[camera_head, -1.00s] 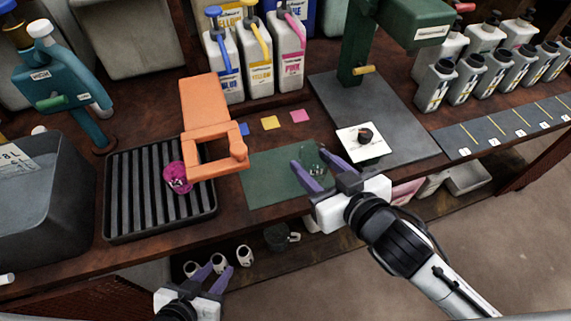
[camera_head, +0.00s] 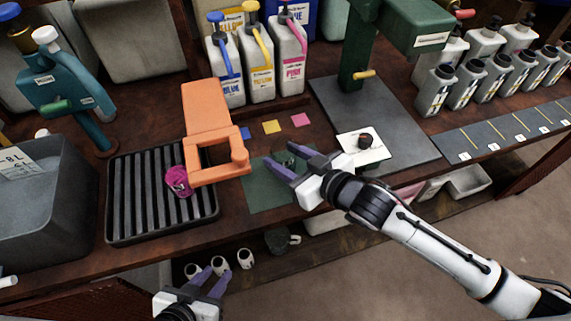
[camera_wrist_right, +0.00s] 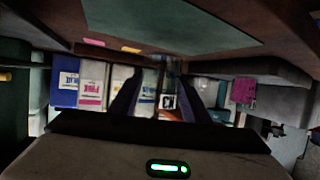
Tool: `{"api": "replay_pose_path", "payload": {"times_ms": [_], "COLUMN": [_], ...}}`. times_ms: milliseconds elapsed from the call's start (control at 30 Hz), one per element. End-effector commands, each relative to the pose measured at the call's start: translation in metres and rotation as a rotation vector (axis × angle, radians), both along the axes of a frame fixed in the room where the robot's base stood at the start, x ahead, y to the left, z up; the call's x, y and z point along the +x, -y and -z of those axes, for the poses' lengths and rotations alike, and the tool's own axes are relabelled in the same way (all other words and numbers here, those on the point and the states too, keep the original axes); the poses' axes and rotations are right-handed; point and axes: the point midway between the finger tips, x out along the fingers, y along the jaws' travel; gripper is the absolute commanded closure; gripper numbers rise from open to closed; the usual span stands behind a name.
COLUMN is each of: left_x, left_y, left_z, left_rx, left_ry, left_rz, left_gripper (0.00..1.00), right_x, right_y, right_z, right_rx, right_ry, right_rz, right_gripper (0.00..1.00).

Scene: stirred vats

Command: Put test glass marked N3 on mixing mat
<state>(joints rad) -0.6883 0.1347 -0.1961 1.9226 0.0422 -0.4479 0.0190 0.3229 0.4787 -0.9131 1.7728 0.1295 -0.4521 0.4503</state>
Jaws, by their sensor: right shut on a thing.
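My right gripper (camera_head: 288,164) is shut on a clear glass (camera_head: 286,158) over the far right part of the green mat (camera_head: 262,195). I cannot tell if the glass touches the mat. The mat (camera_wrist_right: 165,22) also shows there. A magenta glass (camera_head: 178,182) with an unreadable mark stands on the black ribbed rack (camera_head: 128,205). My left gripper (camera_head: 210,281) is open and empty at the bottom, in front of the bench.
An orange stand (camera_head: 205,110) reaches over the bench beside the mat. A green press (camera_head: 360,60) stands on a grey plate, with a white card (camera_head: 375,152) bearing a dark knob. Blue, yellow and pink jugs (camera_head: 260,70) stand behind. A grey tub (camera_head: 45,210) is at left.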

Motion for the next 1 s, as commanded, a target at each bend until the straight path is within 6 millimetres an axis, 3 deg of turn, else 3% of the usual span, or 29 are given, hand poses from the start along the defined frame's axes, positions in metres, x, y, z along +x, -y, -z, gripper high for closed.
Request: {"api": "replay_pose_path", "payload": {"times_ms": [133,533,567,633,1000], "left_x": [0.001,0.005,0.005,0.005,0.004], "left_y": [0.001,0.002,0.002,0.002,0.002], "left_z": [0.003,-0.001,-0.001,-0.001,-0.002], "left_rx": [0.000,-0.002,-0.002,-0.002,-0.001], "left_ry": [0.002,0.013,0.012,0.012,0.008], "left_rz": [0.003,0.004,0.004,0.004,0.003], "left_gripper": [0.69,0.69,0.69,0.69,0.69], "right_x": [0.000,0.000,0.000,0.000,0.000], "right_y": [0.000,0.000,0.000,0.000,0.000], "right_z": [0.025,0.031,0.030,0.030,0.025], "right_rx": [-0.001,-0.001,-0.001,-0.001,-0.001], "right_ry": [-0.003,-0.002,-0.002,-0.002,0.000], "right_rz": [0.000,0.000,0.001,0.000,0.000], "right_gripper": [0.93,0.93,0.52,0.40,0.39]}}
